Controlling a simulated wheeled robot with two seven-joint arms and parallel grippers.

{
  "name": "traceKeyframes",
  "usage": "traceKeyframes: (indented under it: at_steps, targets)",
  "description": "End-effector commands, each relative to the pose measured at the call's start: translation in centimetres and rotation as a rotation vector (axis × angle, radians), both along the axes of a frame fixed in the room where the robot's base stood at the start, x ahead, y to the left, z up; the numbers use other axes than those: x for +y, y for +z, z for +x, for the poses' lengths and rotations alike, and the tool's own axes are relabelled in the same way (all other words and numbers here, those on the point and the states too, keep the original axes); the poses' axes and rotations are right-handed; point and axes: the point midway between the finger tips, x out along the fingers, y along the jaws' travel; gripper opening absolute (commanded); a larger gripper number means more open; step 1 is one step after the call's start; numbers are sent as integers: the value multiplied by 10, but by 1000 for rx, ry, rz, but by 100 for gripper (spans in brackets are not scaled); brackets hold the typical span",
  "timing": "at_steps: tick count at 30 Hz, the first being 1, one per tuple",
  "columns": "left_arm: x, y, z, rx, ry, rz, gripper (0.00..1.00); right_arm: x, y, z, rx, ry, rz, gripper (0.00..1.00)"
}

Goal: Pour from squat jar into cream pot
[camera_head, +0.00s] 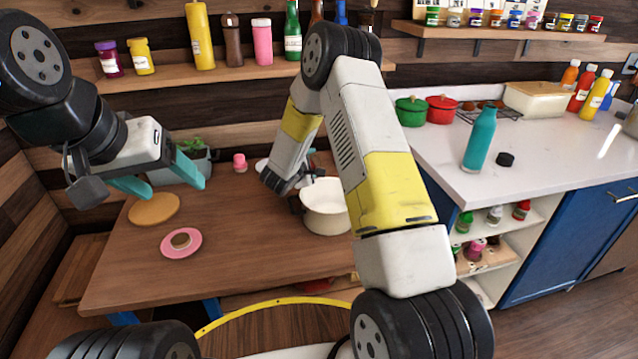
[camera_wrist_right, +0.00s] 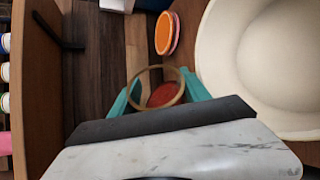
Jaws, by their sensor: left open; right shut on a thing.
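The cream pot (camera_head: 325,207) stands upright on the wooden table in the head view, partly covered by my right arm. It also fills the upper right of the right wrist view (camera_wrist_right: 235,65), its visible inside plain cream. My right gripper (camera_wrist_right: 158,92) is shut on the squat jar (camera_wrist_right: 163,97), a round vessel with a tan rim and red inside, beside the pot. The jar and right fingertips are mostly hidden in the head view. My left gripper (camera_head: 177,190) is open and empty above the left part of the table.
A yellow round mat (camera_head: 153,209) and a pink plate (camera_head: 180,243) with a small brown ring lie on the table's left. A planter (camera_head: 183,165) and a small pink bottle (camera_head: 240,162) stand behind. An orange dish (camera_wrist_right: 165,35) is beside the pot. The front middle table is clear.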

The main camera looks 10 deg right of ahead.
Motion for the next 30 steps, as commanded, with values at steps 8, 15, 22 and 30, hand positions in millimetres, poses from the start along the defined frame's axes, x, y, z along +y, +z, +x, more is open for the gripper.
traceKeyframes:
  at_steps: [8, 15, 22, 30]
  targets:
    - [0, 0, 0, 0, 0, 0, 71, 0, -1, 0, -27, 0, 25, 0]
    - [0, 0, 0, 0, 0, 0, 71, 0, -2, 0, -51, 0, 47, 0]
    - [0, 0, 0, 0, 0, 0, 71, 0, -4, 0, -75, 0, 69, 0]
    - [0, 0, 0, 0, 0, 0, 71, 0, -5, 1, -101, 0, 93, 0]
